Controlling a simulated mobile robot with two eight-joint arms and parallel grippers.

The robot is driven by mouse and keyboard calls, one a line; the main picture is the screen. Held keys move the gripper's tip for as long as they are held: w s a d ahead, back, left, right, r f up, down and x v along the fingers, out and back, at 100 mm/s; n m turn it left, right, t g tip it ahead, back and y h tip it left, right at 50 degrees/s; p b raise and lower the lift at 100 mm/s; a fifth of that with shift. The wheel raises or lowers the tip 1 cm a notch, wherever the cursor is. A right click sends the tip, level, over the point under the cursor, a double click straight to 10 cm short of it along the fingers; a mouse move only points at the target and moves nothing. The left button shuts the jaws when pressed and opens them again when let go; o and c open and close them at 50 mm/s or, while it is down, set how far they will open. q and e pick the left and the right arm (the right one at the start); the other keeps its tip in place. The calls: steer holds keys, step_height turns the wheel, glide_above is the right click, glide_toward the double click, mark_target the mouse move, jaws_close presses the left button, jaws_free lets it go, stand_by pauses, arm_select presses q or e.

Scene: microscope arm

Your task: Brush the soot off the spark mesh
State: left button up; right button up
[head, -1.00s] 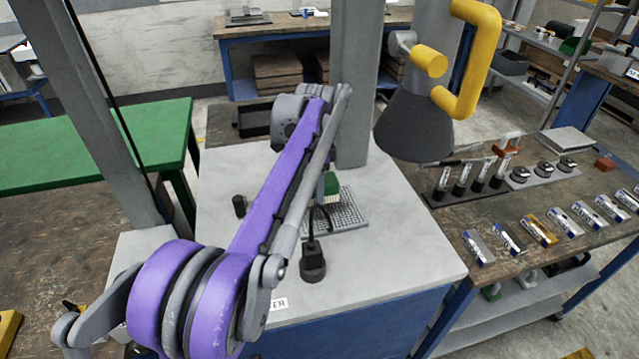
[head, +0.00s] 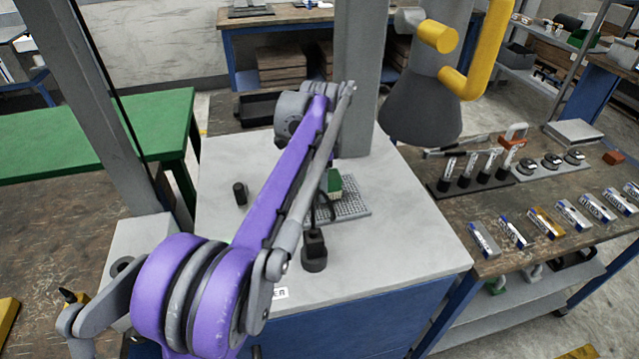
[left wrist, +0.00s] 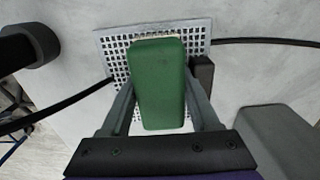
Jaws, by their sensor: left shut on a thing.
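The spark mesh (head: 354,212) is a grey perforated plate lying on the light worktop. It also shows in the left wrist view (left wrist: 122,66). My left gripper (left wrist: 158,92) is shut on a green-backed brush (left wrist: 158,72), with one finger on each side of the block. The brush (head: 335,181) is over the mesh, and a strip of pale bristles shows at its far edge. Whether the bristles touch the mesh is hard to tell. The brush and gripper hide the middle of the mesh, and no soot is clearly visible. My right gripper is out of view.
A black upright fitting (head: 315,252) stands close in front of the mesh. A short black cylinder (head: 240,193) stands to its left. A dark cone with a yellow handle (head: 420,105) hangs at the right. The worktop's right front (head: 410,245) is clear.

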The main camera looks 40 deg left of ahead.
mark_target(338, 183)
arm_select(q)
steer(key=shift+f, duration=0.4)
steer(key=shift+d, duration=0.1)
stand_by(0.3)
steer(key=shift+w+d+r, duration=0.1)
steer(key=shift+w+d, duration=0.35)
steer(key=shift+w, duration=0.25)
steer(key=shift+w+d, duration=0.25)
steer(key=shift+w, duration=0.05)
steer(key=shift+p, duration=0.3)
steer(key=shift+w+d+p, duration=0.3)
steer(key=shift+w+d, duration=0.5)
steer(key=shift+w, duration=0.2)
steer(key=shift+s+a, duration=0.15)
steer(key=shift+s+a, duration=0.6)
steer(key=shift+s, duration=0.35)
